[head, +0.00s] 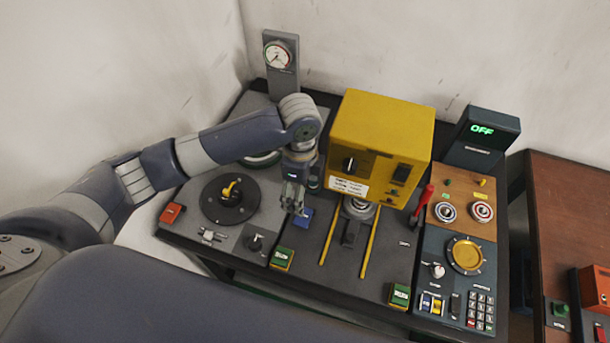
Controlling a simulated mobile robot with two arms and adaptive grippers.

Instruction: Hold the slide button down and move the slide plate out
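My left gripper (295,211) points down over the panel, just left of the yellow press. Its fingertips are beside a blue button or pad (304,218); I cannot tell whether they touch it. The fingers look close together, but whether they are shut is too small to tell. Two yellow rails (369,241) run forward from under the press, with a dark slide piece (350,234) between them. A round metal part (359,207) sits behind it, partly under the press. I cannot read which control is labelled as the slide button. My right gripper is not in view.
The yellow press housing (381,133) stands close to my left gripper's right. A red-handled lever (422,199) is right of the press. A black dial with a yellow handle (230,197) lies left.

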